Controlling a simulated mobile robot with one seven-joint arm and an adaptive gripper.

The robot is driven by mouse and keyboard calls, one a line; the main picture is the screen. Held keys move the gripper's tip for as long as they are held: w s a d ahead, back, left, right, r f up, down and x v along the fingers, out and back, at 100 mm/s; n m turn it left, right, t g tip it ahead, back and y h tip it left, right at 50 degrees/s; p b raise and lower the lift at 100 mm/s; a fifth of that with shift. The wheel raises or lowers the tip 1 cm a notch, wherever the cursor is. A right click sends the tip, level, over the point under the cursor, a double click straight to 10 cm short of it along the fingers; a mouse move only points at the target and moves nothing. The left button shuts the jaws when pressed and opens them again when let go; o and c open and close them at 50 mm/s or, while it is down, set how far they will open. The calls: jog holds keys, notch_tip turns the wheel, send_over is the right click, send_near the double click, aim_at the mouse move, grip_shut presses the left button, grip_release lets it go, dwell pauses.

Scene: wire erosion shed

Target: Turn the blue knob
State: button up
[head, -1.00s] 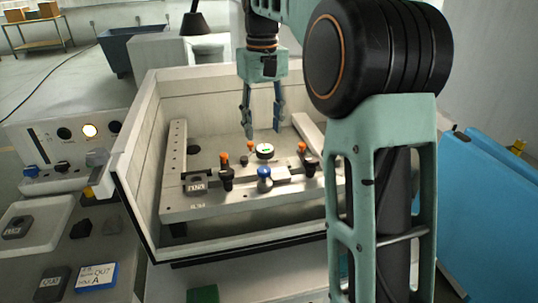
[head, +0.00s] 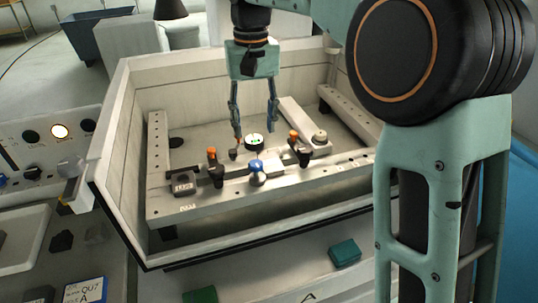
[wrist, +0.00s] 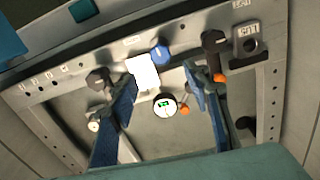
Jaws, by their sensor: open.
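The blue knob (head: 256,166) sits on the front rail of the metal fixture (head: 203,203), inside the pale open-fronted tank. In the wrist view the blue knob (wrist: 160,52) is near the top centre, beside a bright white block (wrist: 143,73). My gripper (head: 255,128) points down, open and empty. In the head view it appears behind the knob, over the round gauge with a green readout (head: 253,140). In the wrist view the blue fingers of my gripper (wrist: 163,84) stand apart, with the knob beyond their tips and no visible contact.
Black clamps with orange tips stand either side of the knob, left (head: 214,167) and right (head: 299,151). The tank wall (head: 119,150) encloses the fixture. A control panel (head: 40,140) is at left. A teal block (head: 345,252) lies in front.

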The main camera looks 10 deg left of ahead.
aim_at(256, 163)
notch_tip(256, 163, down, 10)
jog(key=shift+f+b, duration=0.15)
jog(key=shift+b, duration=0.3)
jog(key=c, duration=1.2)
jog(key=shift+o, duration=0.2)
jog(key=shift+n+p, duration=0.65)
jog(key=shift+n, duration=0.55)
jog(key=o, duration=1.2)
jog(key=shift+c, duration=0.2)
